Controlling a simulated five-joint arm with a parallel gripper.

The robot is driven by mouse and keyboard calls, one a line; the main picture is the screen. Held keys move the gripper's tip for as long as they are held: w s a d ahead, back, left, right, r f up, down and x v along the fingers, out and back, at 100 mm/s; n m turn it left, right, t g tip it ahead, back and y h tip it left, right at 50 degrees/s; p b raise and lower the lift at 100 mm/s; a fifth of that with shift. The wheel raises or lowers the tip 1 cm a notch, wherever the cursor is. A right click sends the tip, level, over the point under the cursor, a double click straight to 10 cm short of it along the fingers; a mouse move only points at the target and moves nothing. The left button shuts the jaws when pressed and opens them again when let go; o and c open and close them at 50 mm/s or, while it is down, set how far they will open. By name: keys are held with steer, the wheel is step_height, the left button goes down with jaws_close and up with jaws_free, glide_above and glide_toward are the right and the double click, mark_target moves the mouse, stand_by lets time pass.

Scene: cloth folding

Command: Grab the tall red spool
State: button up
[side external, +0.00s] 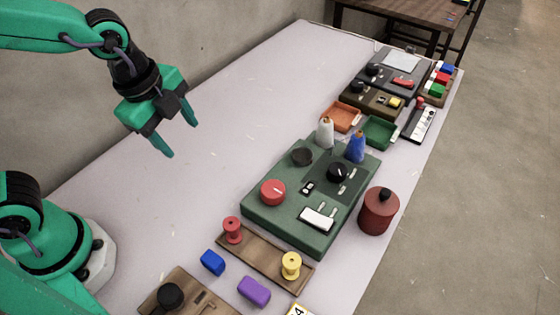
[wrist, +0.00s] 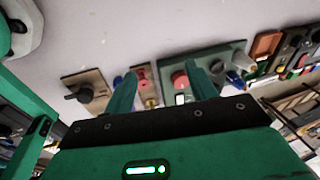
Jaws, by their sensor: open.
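The red spool (side external: 232,230) stands upright on the left end of a wooden strip (side external: 258,260) in the side external view. A yellow spool (side external: 291,264) stands at the strip's other end. My gripper (side external: 179,136) is open and empty, raised well above the table, behind and to the left of the red spool and apart from it. In the wrist view, the red spool (wrist: 142,76) shows small between my two fingers, close beside the left one. The yellow spool (wrist: 150,102) is partly hidden near the gripper body.
A green panel (side external: 262,216) with a red knob (side external: 272,192) and cones of thread stands beside the strip. Blue (side external: 213,262) and purple (side external: 254,291) blocks lie in front. A dark red canister (side external: 378,211) stands at the right edge. The table's left side is clear.

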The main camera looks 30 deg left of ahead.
steer(key=d+f+m+g, duration=0.1)
steer(key=d+f+m, duration=0.4)
steer(key=d+m, duration=0.3)
steer(key=m+g, duration=0.1)
steer(key=m, duration=0.8)
glide_above(231, 223)
steer(key=shift+y, duration=0.4)
steer(key=f, duration=0.4)
steer(key=shift+w+a, duration=0.1)
steer(key=shift+a, duration=0.2)
steer(key=shift+d+f+m+g, duration=0.3)
steer(key=shift+d+m, duration=0.05)
steer(key=shift+m, duration=0.05)
steer(key=shift+f, duration=1.35)
steer(key=shift+f, duration=2.55)
steer(key=c, duration=1.1)
